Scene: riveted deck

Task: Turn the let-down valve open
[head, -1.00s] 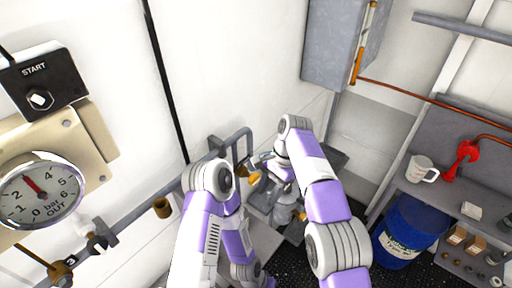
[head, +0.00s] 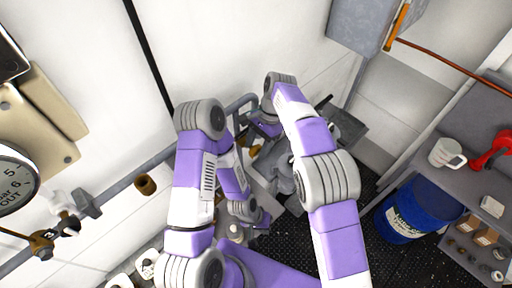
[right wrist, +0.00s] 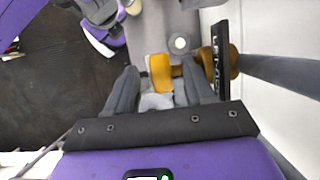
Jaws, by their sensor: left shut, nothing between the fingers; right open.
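In the right wrist view a yellow handle (right wrist: 160,72) on a grey body lies between the tips of my open right gripper (right wrist: 158,85); I cannot tell whether a finger touches it. A black lettered plate (right wrist: 220,60) stands just right of it, its lettering too unclear to read. In the head view my right gripper (head: 254,144) is small and partly hidden by my arms, near yellow parts by the wall pipe. My left gripper (head: 238,231) is shut and empty, lower down, away from the handle. Which valve is the let-down valve I cannot read.
A grey pipe (head: 112,190) runs along the white wall, with a brass fitting (head: 145,184) and a tagged brass valve (head: 44,241). The gauge (head: 14,182) is cut off at left. A blue drum (head: 412,212) and shelf with a mug (head: 446,153) stand right.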

